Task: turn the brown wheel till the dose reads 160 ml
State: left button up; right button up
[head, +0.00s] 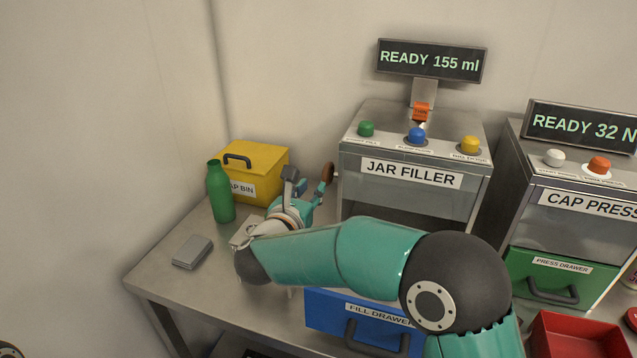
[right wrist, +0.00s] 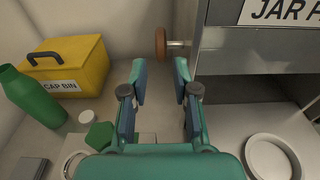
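The brown wheel (head: 328,173) sticks out on a short shaft from the left side of the jar filler (head: 373,190). It also shows in the right wrist view (right wrist: 161,44), ahead of my fingertips. The dose display (head: 430,61) on top of the filler reads READY 155 ml. My right gripper (head: 308,186) is just left of and below the wheel in the head view. In the right wrist view its two fingers (right wrist: 160,75) stand apart with nothing between them, and the wheel lies beyond the gap. My left gripper is not in view.
A yellow cap bin (head: 265,160) and a green bottle (head: 220,192) stand left of the gripper. A grey box (head: 192,252) lies near the table's left edge. A white round dish (right wrist: 272,158) sits under the filler. The cap press (head: 580,215) stands at the right.

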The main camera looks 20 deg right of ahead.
aim_at(327, 166)
pick_arm(q)
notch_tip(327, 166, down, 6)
jog(key=b, duration=0.5)
pick_arm(e)
jog(key=shift+t+h, duration=0.3)
jog(key=shift+t, duration=0.2)
jog(key=p+x, duration=0.2)
jog(key=x, duration=0.1)
jog(key=p+x, duration=0.1)
jog(key=x, duration=0.3)
jog(key=p+x, duration=0.2)
jog(key=x, duration=0.2)
jog(key=shift+w+d+f+p, duration=0.1)
jog(key=shift+d+f+p, duration=0.05)
jog(key=shift+f+p, duration=0.2)
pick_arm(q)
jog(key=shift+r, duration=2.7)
pick_arm(e)
jog(key=shift+w+d+f, duration=0.1)
jog(key=shift+w+d, duration=0.3)
jog(key=shift+w, duration=0.2)
jog(key=shift+c, duration=0.2)
grip_shut()
